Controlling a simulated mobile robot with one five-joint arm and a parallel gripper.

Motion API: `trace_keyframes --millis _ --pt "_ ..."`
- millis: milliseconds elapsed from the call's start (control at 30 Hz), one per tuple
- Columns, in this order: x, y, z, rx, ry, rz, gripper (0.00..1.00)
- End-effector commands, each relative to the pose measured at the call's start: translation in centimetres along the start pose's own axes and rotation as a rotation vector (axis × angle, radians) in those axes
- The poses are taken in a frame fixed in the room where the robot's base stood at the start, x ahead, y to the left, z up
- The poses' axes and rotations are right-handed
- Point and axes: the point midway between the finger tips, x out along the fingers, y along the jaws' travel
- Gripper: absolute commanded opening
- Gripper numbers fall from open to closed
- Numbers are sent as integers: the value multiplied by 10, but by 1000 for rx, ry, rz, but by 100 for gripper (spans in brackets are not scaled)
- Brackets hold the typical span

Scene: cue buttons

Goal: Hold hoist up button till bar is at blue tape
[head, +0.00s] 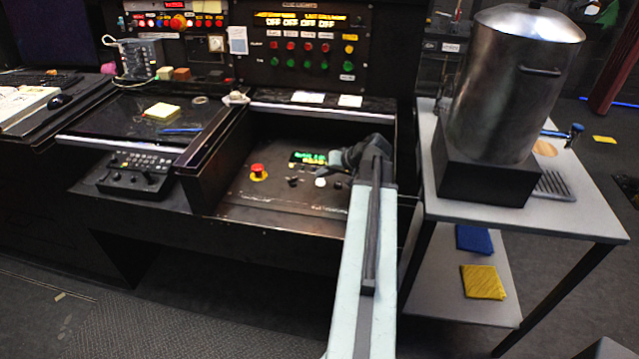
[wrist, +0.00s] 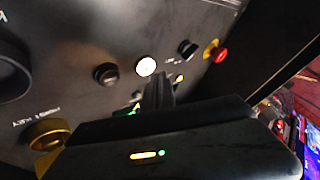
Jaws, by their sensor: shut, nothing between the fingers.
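My gripper (head: 338,160) reaches over the slanted control panel (head: 310,200) in the recess of the dark console. Its fingers (wrist: 160,88) are shut and empty, with the tips near a round white button (wrist: 146,67). I cannot tell whether they touch the panel. The white button also shows in the head view (head: 320,182). A black button (wrist: 105,73) and a black knob (wrist: 187,49) flank it. I cannot read which button is hoist up. I cannot make out the hoist bar, nor tell whether a thin blue strip (head: 612,103) at far right is the tape.
A red stop button (head: 258,170) on a yellow base sits left on the panel. A lit green display (head: 309,158) is behind the controls. A grey cart (head: 590,215) with a metal pot (head: 508,85) stands right.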

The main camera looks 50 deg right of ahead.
Motion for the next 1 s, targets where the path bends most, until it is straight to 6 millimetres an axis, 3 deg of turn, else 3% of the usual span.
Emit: trace_keyframes --millis 1000 --pt "9 5 5 0 0 0 0"
